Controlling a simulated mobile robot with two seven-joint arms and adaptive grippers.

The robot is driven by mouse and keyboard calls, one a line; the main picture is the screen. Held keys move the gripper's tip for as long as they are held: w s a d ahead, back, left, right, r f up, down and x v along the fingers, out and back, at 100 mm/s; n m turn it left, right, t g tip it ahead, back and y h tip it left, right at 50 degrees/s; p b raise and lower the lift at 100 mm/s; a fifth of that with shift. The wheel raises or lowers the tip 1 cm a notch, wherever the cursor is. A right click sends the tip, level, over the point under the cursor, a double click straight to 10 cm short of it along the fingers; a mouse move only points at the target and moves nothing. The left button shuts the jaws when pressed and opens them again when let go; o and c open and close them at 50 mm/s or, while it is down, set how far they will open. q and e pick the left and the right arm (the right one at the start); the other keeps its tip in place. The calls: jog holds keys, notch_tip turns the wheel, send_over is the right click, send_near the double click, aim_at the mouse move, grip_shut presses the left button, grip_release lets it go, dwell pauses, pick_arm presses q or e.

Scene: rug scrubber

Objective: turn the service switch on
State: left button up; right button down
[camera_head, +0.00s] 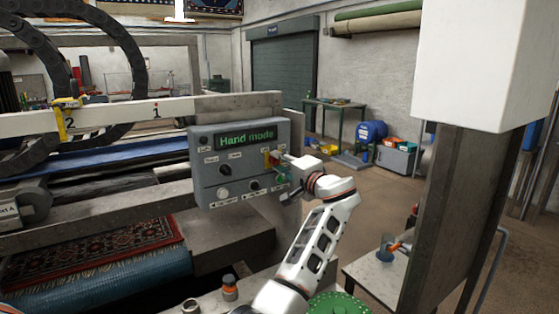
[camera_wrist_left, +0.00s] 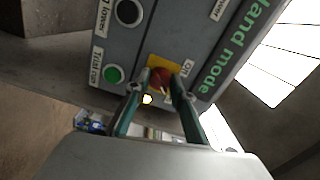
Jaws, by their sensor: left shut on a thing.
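The grey control box (camera_head: 222,170) stands ahead of me, with a green display (camera_head: 245,138) reading "Hand mode". A red knob (camera_wrist_left: 160,76) on a yellow plate (camera_wrist_left: 168,62) is at the box's right side, and this looks like the service switch; its yellow plate also shows in the head view (camera_head: 267,158). My left gripper (camera_wrist_left: 155,86) has its two fingers on either side of the red knob and is shut on it. In the head view my left gripper (camera_head: 283,172) partly hides the knob. The knob's exact turn is hard to read. My right gripper is not in view.
Several other knobs and buttons share the panel, including a green button (camera_wrist_left: 113,74) close to the fingers. A rug (camera_head: 95,250) lies at the lower left. A grey post (camera_head: 448,215) stands at the right.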

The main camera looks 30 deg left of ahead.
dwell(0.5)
pick_arm(q)
jog(key=o, duration=1.1)
jog(key=shift+a, duration=0.1)
